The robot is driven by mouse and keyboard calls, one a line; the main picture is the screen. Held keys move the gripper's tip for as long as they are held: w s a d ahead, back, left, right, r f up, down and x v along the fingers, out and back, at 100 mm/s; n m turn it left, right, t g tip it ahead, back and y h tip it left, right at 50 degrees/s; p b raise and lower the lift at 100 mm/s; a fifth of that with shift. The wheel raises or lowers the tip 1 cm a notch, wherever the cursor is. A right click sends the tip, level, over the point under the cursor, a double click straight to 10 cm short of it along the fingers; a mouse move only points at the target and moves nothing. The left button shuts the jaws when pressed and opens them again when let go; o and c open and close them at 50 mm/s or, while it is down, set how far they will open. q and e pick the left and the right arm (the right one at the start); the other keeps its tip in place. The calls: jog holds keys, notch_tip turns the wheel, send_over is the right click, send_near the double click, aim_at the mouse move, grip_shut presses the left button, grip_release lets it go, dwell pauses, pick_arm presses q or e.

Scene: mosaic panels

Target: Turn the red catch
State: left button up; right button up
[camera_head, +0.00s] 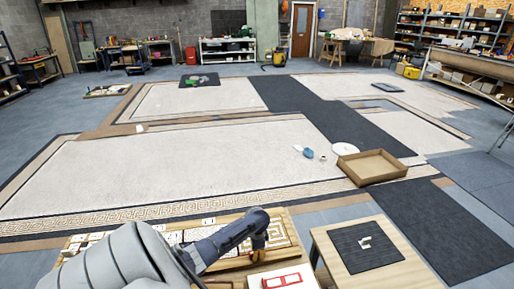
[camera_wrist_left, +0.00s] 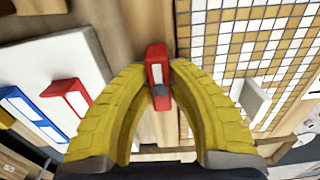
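The red catch (camera_wrist_left: 157,62) stands on a wooden strip beside a tiled mosaic panel (camera_wrist_left: 262,40) in the left wrist view. It has a light face and a small grey part at its lower end. My left gripper (camera_wrist_left: 159,72) has its two yellow fingers on either side of the catch, with the tips closed in against it. In the head view my left gripper (camera_head: 258,242) is low over the wooden panel board (camera_head: 285,236). The catch cannot be made out there behind the fingers. My right gripper is not in view.
A white board with a red frame (camera_head: 283,281) lies near my left gripper; the left wrist view shows red (camera_wrist_left: 66,94) and blue (camera_wrist_left: 30,112) frames. A wooden table (camera_head: 400,275) with a dark mat (camera_head: 372,255) stands right. A shallow box (camera_head: 372,168) sits on the floor beyond.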

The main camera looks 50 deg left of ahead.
pick_arm(q)
jog(key=o, duration=0.5)
jog(key=shift+c, duration=0.2)
notch_tip(320, 180, up, 12)
dwell(0.4)
jog(key=shift+f, duration=0.1)
jog(key=shift+f, duration=5.9)
